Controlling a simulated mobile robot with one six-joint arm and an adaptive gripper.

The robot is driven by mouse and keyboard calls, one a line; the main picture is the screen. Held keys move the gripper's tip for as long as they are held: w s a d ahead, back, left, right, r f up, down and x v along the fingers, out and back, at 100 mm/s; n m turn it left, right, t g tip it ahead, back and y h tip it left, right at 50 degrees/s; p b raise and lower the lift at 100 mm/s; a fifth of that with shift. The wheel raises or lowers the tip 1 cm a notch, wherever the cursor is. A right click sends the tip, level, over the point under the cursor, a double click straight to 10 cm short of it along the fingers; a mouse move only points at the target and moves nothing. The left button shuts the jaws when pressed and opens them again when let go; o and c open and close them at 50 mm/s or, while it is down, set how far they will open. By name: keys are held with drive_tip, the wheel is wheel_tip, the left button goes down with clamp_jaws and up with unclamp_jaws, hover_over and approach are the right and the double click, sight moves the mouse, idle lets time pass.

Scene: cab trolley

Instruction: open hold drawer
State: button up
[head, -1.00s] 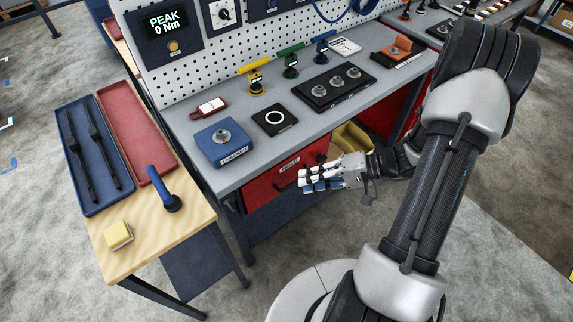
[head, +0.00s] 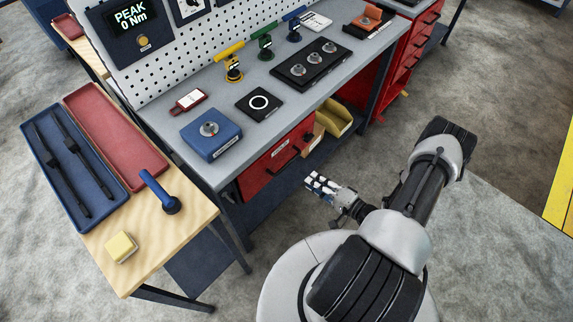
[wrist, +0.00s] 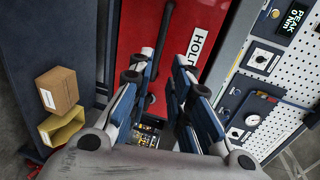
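The hold drawer (head: 268,176) is a red front under the left part of the grey bench, with a white label and a dark bar handle (head: 284,160). It looks closed in the head view. In the wrist view the red drawer front (wrist: 184,18) fills the upper middle, its label (wrist: 198,45) partly hidden by a finger. A handle bar (wrist: 161,35) runs along it, ahead of the fingers. My gripper (head: 322,188) is in front of the bench, to the right of the drawer handle and apart from it. In the wrist view my gripper (wrist: 159,75) is open and empty.
A yellow bin (head: 335,117) and a cardboard box (head: 314,135) stand on a shelf right of the drawer. A wooden side table (head: 150,232) with blue and red trays stands at the left. A blue box (head: 211,140) sits on the bench. Floor around my base is clear.

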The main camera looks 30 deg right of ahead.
sight(286, 164)
drive_tip(key=b+x, duration=0.2)
drive_tip(key=x, duration=1.1)
drive_tip(key=shift+w+a+b, duration=0.1)
drive_tip(key=shift+w+b, duration=0.15)
drive_tip(key=shift+b, duration=0.05)
clamp_jaws()
